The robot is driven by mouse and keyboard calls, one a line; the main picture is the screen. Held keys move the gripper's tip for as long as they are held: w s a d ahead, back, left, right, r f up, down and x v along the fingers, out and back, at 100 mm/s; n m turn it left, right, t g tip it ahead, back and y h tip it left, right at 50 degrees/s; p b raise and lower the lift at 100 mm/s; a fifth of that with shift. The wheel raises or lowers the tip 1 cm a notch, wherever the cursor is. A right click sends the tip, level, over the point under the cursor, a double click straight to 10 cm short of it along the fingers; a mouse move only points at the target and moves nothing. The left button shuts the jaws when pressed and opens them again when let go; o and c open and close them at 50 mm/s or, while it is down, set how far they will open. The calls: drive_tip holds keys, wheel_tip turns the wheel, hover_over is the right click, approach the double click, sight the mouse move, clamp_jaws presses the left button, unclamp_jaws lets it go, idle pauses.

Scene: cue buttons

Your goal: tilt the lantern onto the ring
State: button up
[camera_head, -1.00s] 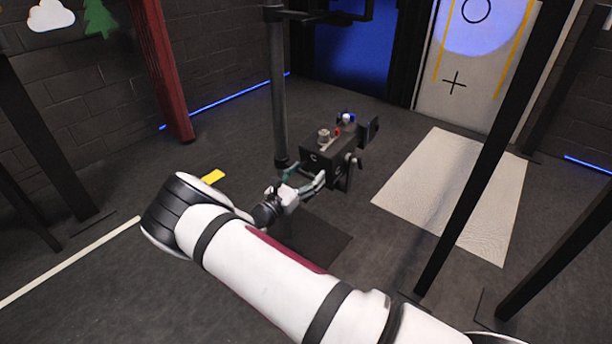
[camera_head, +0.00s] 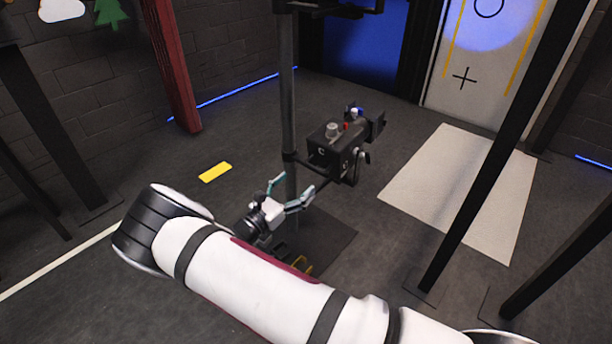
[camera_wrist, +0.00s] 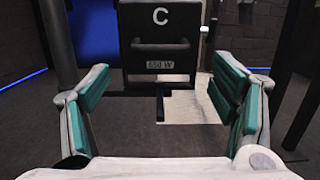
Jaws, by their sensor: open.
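The lantern (camera_head: 333,150) is a black box on a dark upright post, with small knobs on top and flaps at its front. In the wrist view its back (camera_wrist: 160,45) shows a "C", a bar handle (camera_wrist: 160,44) and a "650 W" label. The ring (camera_head: 489,7) is a dark outline on the pale panel, high at the right. A bluish-white light patch (camera_head: 490,35) lies over it; its top is cut off by the frame. My gripper (camera_head: 292,188) is open and empty, behind and below the lantern, with its fingers (camera_wrist: 162,95) apart from the handle.
A black cross (camera_head: 464,78) is marked below the ring, between yellow lines. The post (camera_head: 289,110) stands left of the lantern. A dark slanting pole (camera_head: 500,160) is to the right. A pale mat (camera_head: 460,190) and a yellow block (camera_head: 215,172) lie on the floor.

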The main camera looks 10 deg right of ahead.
drive_tip(key=shift+v, duration=1.6)
drive_tip(key=shift+r, duration=0.1)
